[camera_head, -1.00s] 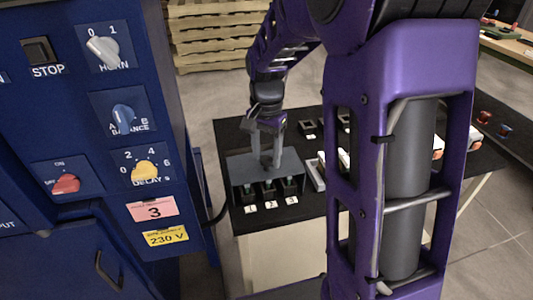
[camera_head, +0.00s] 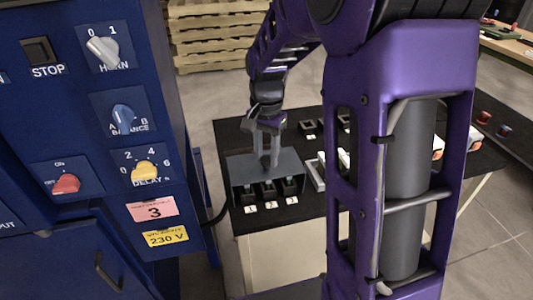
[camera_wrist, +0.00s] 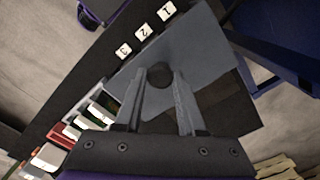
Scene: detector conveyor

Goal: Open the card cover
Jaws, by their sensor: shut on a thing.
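The card cover (camera_head: 241,168) is a grey plate above the three numbered slots (camera_head: 269,191) on the black table. In the wrist view the cover (camera_wrist: 205,45) fills the middle, with a dark round knob (camera_wrist: 159,75) on it. My gripper (camera_wrist: 159,82) has one finger on each side of the knob and is shut on it. In the head view my gripper (camera_head: 269,163) points down at the cover. The cover lies low over the slots, and the wrist view hides what is under it.
A blue control cabinet (camera_head: 190,180) stands close on the left. Small trays and other parts lie on the black table (camera_head: 231,132) right of the cover. My own arm blocks much of the right side. White number labels (camera_wrist: 143,31) line the table's edge.

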